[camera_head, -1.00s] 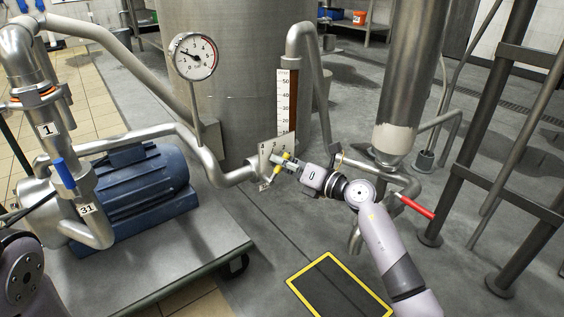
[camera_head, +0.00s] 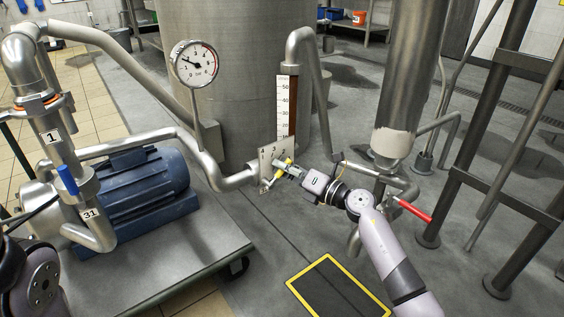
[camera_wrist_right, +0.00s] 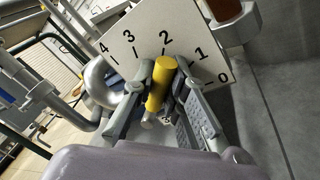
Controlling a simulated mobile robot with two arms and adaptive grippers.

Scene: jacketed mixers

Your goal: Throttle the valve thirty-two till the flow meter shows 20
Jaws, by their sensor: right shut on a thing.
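The valve has a yellow handle (camera_wrist_right: 158,85) in front of a white plate (camera_wrist_right: 170,43) numbered 0 to 4. My right gripper (camera_wrist_right: 162,92) is shut on the handle, one finger on each side. In the right wrist view the handle's end lies close to the 2 mark. In the head view the plate (camera_head: 266,170) and yellow handle (camera_head: 281,166) are partly hidden by my right gripper (camera_head: 287,168). The flow meter (camera_head: 285,105) is an upright white scale beside a brown column; its reading is not clear. My left gripper is out of view; only its arm shows at bottom left.
A round pressure gauge (camera_head: 195,64) stands left of the flow meter. A blue motor (camera_head: 145,190) sits on a wheeled base (camera_head: 180,262). A blue-handled valve (camera_head: 67,180) labelled 31 is at left. A red lever (camera_head: 415,211) is right of my right arm.

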